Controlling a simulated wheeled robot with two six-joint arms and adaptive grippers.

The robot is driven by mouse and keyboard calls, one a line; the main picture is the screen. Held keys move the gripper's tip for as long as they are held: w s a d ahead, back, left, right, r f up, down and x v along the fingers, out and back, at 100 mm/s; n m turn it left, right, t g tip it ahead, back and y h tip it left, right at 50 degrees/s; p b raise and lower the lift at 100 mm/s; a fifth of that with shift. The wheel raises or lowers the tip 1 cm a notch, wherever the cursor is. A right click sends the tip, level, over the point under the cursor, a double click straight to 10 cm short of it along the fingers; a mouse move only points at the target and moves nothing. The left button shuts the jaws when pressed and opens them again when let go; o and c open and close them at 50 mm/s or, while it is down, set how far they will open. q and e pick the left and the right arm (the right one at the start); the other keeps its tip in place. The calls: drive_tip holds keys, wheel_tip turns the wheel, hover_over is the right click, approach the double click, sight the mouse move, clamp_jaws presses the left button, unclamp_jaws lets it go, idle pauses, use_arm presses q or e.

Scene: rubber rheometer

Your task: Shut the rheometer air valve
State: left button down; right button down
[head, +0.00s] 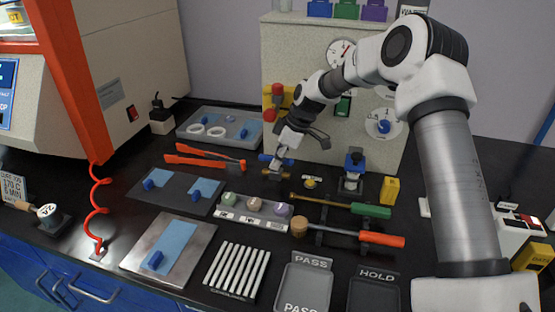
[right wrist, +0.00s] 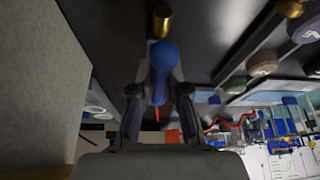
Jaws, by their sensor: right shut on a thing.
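The air valve (head: 271,173) is a small brass-coloured fitting with a blue handle (head: 266,158). It stands on the black bench at the foot of the beige panel. My right gripper (head: 281,157) points down at the valve from above. In the right wrist view the blue handle (right wrist: 163,58) lies between the two fingers, and the gripper is shut on it. A brass part of the valve (right wrist: 162,20) shows beyond the handle. The fingers hide part of the handle, and its exact turn is hard to read. My left gripper is not in view.
Orange-handled tongs (head: 204,161) lie left of the valve. A sample strip (head: 248,222) and a green-handled tool (head: 370,210) lie in front. A blue-topped device (head: 354,168) stands to the right. The beige panel (head: 290,75) with a gauge (head: 341,53) rises close behind.

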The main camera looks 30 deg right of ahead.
drive_tip(key=shift+s+a+f, duration=0.1)
drive_tip(key=shift+s+f, duration=0.2)
idle(0.4)
drive_tip(key=c, duration=1.2)
unclamp_jaws()
drive_tip(key=o, duration=0.6)
drive_tip(key=shift+r, duration=0.2)
drive_tip(key=shift+w, duration=0.1)
drive_tip(key=shift+r, duration=0.4)
drive_tip(key=v, duration=1.1)
drive_tip(key=shift+d, duration=0.2)
